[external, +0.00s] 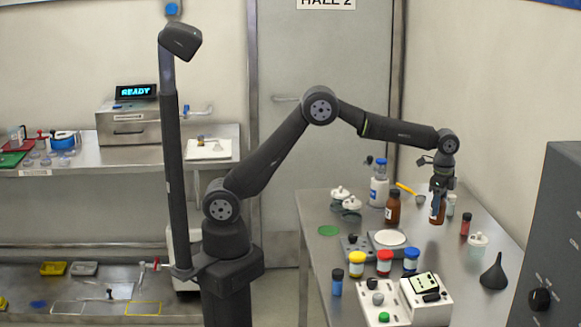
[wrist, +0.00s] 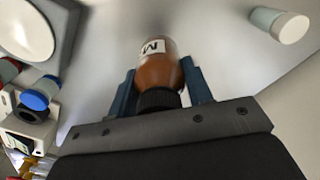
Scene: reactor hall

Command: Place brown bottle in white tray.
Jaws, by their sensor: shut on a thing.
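A brown bottle (external: 437,212) with a pale label and a dark cap is between the blue fingers of my gripper (external: 439,195), over the right table. In the wrist view the brown bottle (wrist: 160,68) sits between both fingertips (wrist: 158,82), its cap toward me. My gripper is shut on it. I cannot tell whether its base touches the table. A second brown bottle (external: 393,208) with a white label stands upright just left of my gripper. The white tray (external: 222,153) lies on the left bench, with a small item on it.
The right table (external: 320,212) holds a scale (external: 390,238), several coloured-lid jars (external: 384,262), a red vial (external: 465,224), a white-capped vial (external: 450,205) and a black funnel (external: 494,273). A grey cabinet (external: 553,220) stands at the right. A thin post (external: 173,180) rises near the left bench.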

